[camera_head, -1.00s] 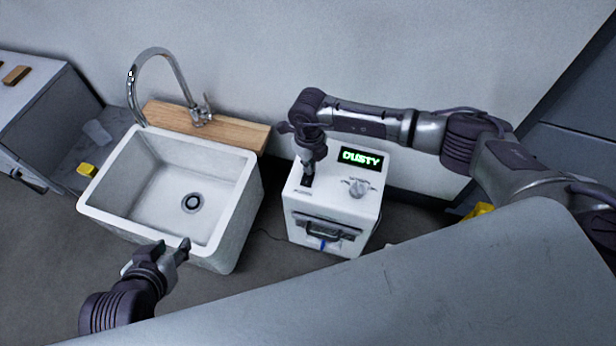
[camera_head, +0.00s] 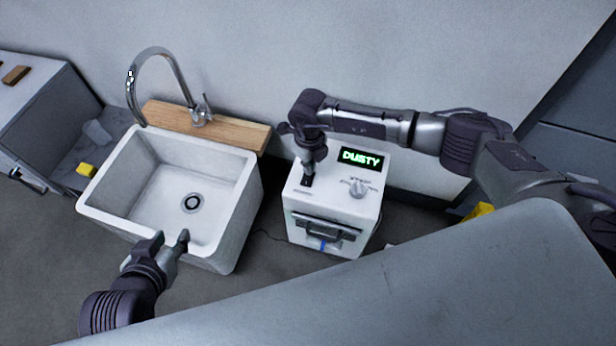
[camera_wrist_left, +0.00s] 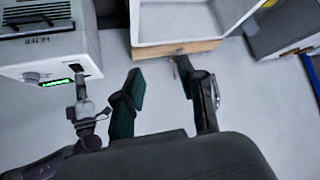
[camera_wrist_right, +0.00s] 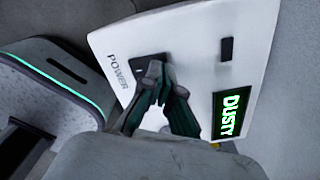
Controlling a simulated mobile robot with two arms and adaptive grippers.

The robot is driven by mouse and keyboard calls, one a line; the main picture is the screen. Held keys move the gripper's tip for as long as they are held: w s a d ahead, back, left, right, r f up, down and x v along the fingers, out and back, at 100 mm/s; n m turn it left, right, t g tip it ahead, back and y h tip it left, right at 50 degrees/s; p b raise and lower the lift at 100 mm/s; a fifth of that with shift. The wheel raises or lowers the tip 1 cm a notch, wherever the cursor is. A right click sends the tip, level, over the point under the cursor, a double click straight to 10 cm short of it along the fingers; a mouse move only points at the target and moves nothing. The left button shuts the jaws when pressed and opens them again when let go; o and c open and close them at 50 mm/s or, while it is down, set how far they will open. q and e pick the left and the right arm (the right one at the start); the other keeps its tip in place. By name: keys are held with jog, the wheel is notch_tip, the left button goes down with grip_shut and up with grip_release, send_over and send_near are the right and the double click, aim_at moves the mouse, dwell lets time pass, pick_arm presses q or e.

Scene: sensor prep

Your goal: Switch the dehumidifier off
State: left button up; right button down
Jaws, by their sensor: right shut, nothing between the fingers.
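The dehumidifier appears to be the white box (camera_head: 335,205) with a lit green DUSTY display (camera_head: 361,159), a round knob (camera_head: 358,188) and a front handle. In the right wrist view its top carries a POWER label (camera_wrist_right: 119,72) beside a dark switch (camera_wrist_right: 147,62). My right gripper (camera_head: 307,180) is shut and empty, pointing down at that switch. In the right wrist view its fingertips (camera_wrist_right: 157,70) overlap the switch and partly hide it; contact and switch position cannot be told. My left gripper (camera_head: 171,242) is open and empty at the sink's front edge; its fingers also show apart in its wrist view (camera_wrist_left: 160,75).
A white sink (camera_head: 232,222) with a curved tap (camera_head: 160,55) and a wooden board (camera_head: 232,130) stands left of the box. A grey surface (camera_head: 400,290) fills the foreground. A yellow block (camera_head: 85,169) lies far left.

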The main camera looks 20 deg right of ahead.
pick_arm(q)
jog(key=shift+w+d+r+t, duration=0.4)
jog(key=shift+w+r+t, duration=0.35)
jog(key=shift+w, duration=0.1)
pick_arm(e)
jog(key=shift+f, duration=0.35)
dwell(0.5)
